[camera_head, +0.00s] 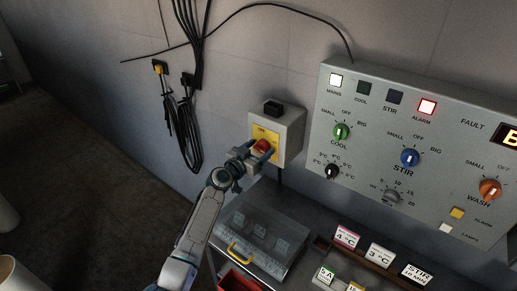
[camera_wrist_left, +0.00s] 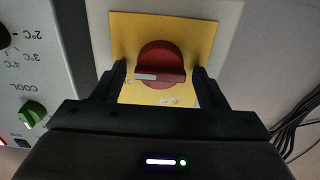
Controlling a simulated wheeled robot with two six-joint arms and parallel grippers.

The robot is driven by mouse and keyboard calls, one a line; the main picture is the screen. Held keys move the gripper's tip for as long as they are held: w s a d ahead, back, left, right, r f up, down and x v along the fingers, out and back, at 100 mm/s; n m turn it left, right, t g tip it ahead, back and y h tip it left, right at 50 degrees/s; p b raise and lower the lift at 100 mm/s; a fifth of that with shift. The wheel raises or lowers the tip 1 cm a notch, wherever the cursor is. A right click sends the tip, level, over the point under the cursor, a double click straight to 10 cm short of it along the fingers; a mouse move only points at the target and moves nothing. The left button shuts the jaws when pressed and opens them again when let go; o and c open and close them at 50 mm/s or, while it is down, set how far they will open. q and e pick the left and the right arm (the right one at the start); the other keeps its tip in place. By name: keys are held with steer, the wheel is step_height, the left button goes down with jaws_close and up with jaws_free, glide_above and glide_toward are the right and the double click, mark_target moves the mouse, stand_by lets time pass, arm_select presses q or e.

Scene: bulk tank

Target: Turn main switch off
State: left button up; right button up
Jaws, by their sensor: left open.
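The main switch is a red rotary knob (camera_head: 262,145) on a yellow plate, on the front of a grey box (camera_head: 291,136) on the wall. In the left wrist view the red knob (camera_wrist_left: 160,64) has a raised bar with a pale mark at its left end; the bar lies nearly level in the picture. The yellow plate (camera_wrist_left: 200,35) shows around it. My left gripper (camera_head: 252,150) is at the knob, its fingers open, one on each side of the knob in the wrist view (camera_wrist_left: 160,80). I cannot tell whether they touch it. My right gripper is out of view.
A grey control panel (camera_head: 385,110) with coloured knobs and lit lamps stands to the right. Black cables (camera_head: 185,130) hang on the wall to the left. Below are a clear-lidded case (camera_head: 262,232) with a yellow handle and several label cards (camera_head: 380,256).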

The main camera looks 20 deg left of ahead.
arm_select(q)
steer(key=c, duration=1)
